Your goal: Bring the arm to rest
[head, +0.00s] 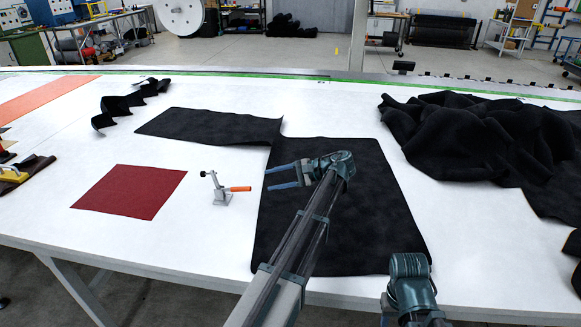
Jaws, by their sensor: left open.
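My left arm reaches up from the bottom middle in the head view. Its gripper (268,178) points left over the black fabric sheet (345,235), with its two blue fingers apart and nothing between them. Whether the fingers touch the sheet I cannot tell. A teal joint of my right arm shows at the bottom, right of the middle; the right gripper is not visible.
A toggle clamp (222,196) with an orange handle stands left of the gripper on the white table (90,225). A dark red sheet (130,192) lies farther left. A crumpled black fabric heap (470,135) covers the right side. Bare table surrounds the clamp.

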